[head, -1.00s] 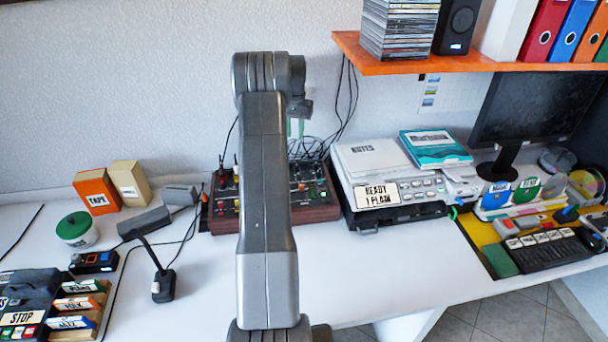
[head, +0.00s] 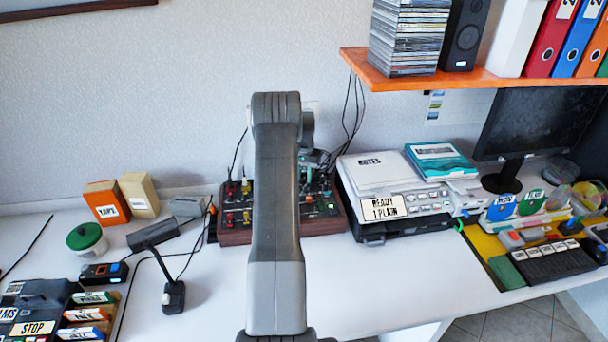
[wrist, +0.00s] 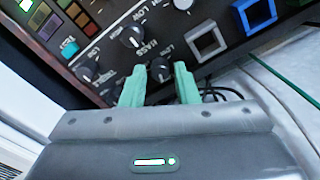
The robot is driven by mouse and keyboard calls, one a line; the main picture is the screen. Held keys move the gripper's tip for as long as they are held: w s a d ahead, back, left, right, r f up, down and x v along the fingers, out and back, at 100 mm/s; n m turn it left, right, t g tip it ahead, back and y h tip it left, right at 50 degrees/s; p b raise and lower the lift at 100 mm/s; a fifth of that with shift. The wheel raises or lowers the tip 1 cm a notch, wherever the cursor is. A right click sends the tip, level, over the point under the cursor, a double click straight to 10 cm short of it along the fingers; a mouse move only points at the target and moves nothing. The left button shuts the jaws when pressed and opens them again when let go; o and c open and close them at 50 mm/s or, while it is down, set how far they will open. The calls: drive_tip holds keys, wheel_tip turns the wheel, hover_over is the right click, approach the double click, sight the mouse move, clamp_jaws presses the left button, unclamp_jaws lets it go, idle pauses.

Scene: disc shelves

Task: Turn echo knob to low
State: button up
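The mixer console (head: 232,238), dark with wooden sides, stands against the wall, its middle hidden behind my arm in the head view. In the wrist view its dark panel (wrist: 110,62) carries several black knobs with white pointer marks. One black knob (wrist: 160,70) shows just beyond and between the green fingertips of my gripper (wrist: 160,76). The fingers are apart; I cannot tell whether they touch this knob. Another knob (wrist: 131,36) is above left and one more (wrist: 87,73) further left. Some "LOW" labels show; I cannot read an echo label.
A white printer (head: 385,190) stands right of the console. A desk microphone (head: 172,292) and cables lie to its left. An orange shelf (head: 400,80) overhangs at the upper right. The white desk front is clear. A grey square frame (wrist: 207,42) and a blue one (wrist: 255,15) are on the panel.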

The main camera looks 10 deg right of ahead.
drive_tip(key=shift+f, duration=0.25)
clamp_jaws()
